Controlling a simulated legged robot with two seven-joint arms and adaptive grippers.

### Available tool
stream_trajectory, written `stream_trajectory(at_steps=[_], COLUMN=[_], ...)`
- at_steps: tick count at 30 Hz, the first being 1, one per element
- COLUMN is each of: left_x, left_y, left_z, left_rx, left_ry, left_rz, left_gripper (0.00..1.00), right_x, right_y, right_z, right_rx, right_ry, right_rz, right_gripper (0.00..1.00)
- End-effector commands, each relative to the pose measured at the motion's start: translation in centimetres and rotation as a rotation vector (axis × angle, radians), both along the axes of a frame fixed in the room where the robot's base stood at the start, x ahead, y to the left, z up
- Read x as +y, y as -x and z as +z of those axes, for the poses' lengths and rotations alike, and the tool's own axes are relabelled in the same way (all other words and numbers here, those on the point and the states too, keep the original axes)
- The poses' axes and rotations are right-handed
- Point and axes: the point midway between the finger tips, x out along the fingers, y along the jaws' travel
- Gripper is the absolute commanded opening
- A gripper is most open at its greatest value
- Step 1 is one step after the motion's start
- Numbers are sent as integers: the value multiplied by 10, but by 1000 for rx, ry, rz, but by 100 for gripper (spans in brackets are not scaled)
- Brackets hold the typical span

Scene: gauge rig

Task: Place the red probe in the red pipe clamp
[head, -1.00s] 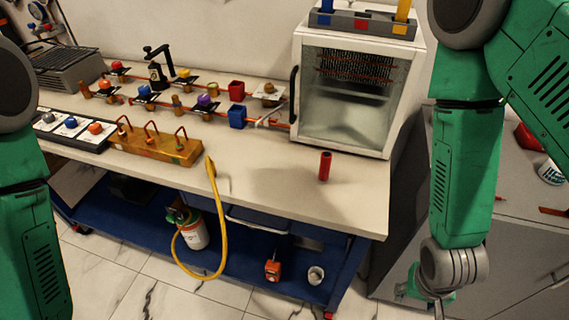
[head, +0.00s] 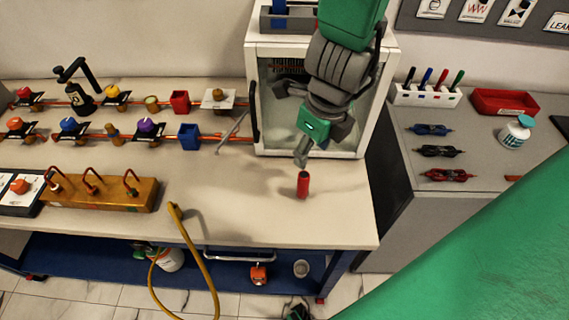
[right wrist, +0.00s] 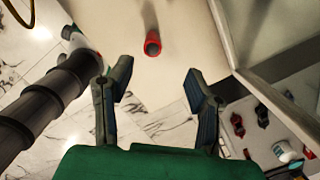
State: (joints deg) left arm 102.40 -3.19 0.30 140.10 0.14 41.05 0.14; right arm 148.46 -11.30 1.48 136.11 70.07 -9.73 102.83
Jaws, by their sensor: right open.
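The red probe (head: 303,186) is a small red cylinder standing upright on the bench, near its right end. It also shows in the right wrist view (right wrist: 153,46), ahead of the fingers. My right gripper (head: 313,146) is over the bench, just behind and above the probe in the head view. Its fingers (right wrist: 158,88) are spread with nothing between them. The red pipe clamp looks to be the red square block (head: 181,102) on the back copper pipe, left of the cabinet; it appears empty. My left gripper is not in view.
A blue block (head: 188,137) sits on the front pipe, beside valves with coloured knobs. A white glass-fronted cabinet (head: 380,95) stands behind my right gripper. Bench around the probe is clear.

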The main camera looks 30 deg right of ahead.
Motion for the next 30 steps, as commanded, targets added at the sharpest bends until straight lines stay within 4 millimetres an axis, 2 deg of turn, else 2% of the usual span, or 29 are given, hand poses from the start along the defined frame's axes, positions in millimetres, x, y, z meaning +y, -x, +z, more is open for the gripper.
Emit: stream_trajectory(at_steps=[2, 4, 12, 15, 23, 30], left_x=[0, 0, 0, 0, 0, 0], left_y=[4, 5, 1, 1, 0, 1], left_z=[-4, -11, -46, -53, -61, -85], left_rx=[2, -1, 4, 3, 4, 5], left_ry=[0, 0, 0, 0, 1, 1], left_rz=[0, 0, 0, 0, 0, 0], left_gripper=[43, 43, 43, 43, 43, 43], right_x=[3, 4, 6, 6, 8, 13], right_y=[0, 1, -11, -13, -12, -15], right_z=[-1, -11, -68, -79, -90, -128], right_rx=[-8, -9, -3, -4, -6, -4], right_ry=[-18, -20, -19, -18, -17, -17], right_rz=[-39, -47, -43, -42, -41, -42], right_gripper=[46, 46, 46, 46, 46, 46])
